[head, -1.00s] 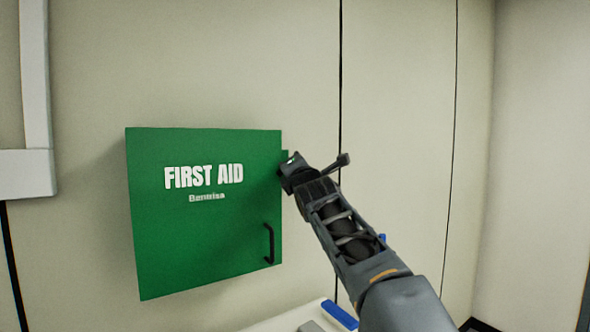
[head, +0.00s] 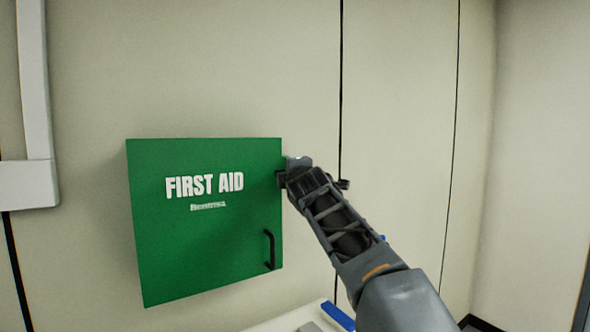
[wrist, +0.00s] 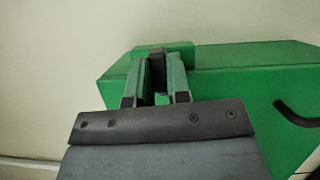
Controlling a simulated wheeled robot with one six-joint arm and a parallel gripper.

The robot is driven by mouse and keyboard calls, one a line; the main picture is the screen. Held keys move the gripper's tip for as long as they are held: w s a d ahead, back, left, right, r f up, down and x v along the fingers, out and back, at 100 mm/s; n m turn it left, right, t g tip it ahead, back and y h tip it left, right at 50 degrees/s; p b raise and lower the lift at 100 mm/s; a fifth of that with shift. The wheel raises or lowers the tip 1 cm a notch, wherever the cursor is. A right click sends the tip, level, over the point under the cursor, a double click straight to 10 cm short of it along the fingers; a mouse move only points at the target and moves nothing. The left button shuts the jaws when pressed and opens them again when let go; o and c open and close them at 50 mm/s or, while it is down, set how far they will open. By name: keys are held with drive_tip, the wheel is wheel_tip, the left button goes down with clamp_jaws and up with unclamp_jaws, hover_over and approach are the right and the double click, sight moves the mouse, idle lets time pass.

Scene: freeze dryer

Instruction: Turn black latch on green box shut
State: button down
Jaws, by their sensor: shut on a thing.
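The green first aid box (head: 200,240) is on the wall, with its door lying closed against it. My gripper (wrist: 155,82) is at the box's upper right side edge, and it also shows in the head view (head: 286,172). Its two fingers are shut on the black latch (wrist: 157,62), which sits between the fingertips beside a small green block (wrist: 180,50) on the box. In the head view my gripper mostly hides the latch, and its exact turn angle is hard to tell.
A black bar handle (head: 269,250) is low on the door's right side. A pale surface with a blue-edged item (head: 338,315) lies below the box. A white frame (head: 30,185) is on the wall at left. The wall right of my arm is clear.

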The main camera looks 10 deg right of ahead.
drive_tip(key=shift+m, duration=0.5)
drive_tip(key=c, duration=1.1)
unclamp_jaws()
drive_tip(key=s+b, duration=0.1)
drive_tip(key=s, duration=0.3)
drive_tip(key=s+b, duration=0.1)
drive_tip(key=s, duration=0.4)
drive_tip(key=s+a+b, duration=0.1)
drive_tip(key=s, duration=0.3)
drive_tip(key=shift+s+b, duration=0.35)
